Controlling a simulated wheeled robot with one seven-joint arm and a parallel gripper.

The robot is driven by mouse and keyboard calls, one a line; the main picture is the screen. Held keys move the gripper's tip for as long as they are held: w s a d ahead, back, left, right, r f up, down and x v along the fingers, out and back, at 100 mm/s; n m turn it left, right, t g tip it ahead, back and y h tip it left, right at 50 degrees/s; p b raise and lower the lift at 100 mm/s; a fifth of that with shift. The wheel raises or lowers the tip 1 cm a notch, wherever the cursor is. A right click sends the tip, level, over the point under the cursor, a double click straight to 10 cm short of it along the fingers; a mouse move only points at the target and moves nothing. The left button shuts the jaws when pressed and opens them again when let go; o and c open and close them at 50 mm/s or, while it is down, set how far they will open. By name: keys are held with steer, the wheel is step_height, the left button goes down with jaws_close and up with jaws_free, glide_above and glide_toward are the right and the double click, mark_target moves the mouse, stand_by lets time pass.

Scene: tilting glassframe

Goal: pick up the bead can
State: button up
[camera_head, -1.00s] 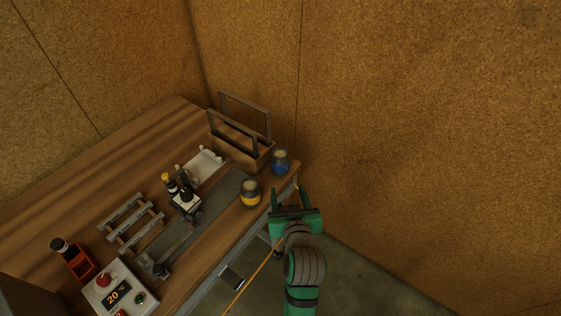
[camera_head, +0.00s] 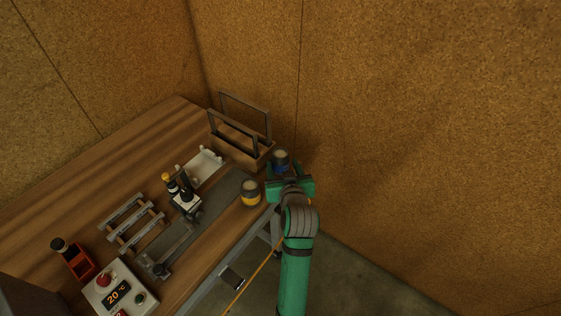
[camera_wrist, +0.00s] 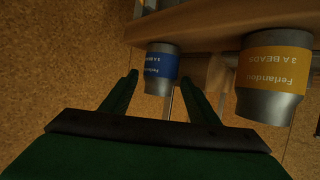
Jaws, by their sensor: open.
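Two grey cans stand at the right end of the wooden bench. One has a blue label (camera_head: 281,158) and stands near the bench's end corner; the other has a yellow label (camera_head: 250,193). In the wrist view the yellow-labelled can (camera_wrist: 274,75) reads "3 A BEADS" upside down at right. The blue-labelled can (camera_wrist: 161,66) also bears lettering. My gripper (camera_head: 284,172) is open and empty. In the wrist view its fingers (camera_wrist: 160,78) point at the blue-labelled can, one on each side in the picture. I cannot tell whether they touch it. My gripper partly hides this can in the head view.
A wooden tote with grey handles (camera_head: 235,150) stands just behind the cans, close to the cork wall. A white tray (camera_head: 203,167), a small burner-like stand (camera_head: 186,203), a metal rack (camera_head: 130,222) and a control box (camera_head: 119,292) lie further left. The floor at right is clear.

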mark_target(282, 163)
steer(key=shift+x, duration=1.5)
steer(key=c, duration=0.9)
steer(key=shift+c, duration=0.2)
steer(key=shift+r, duration=0.15)
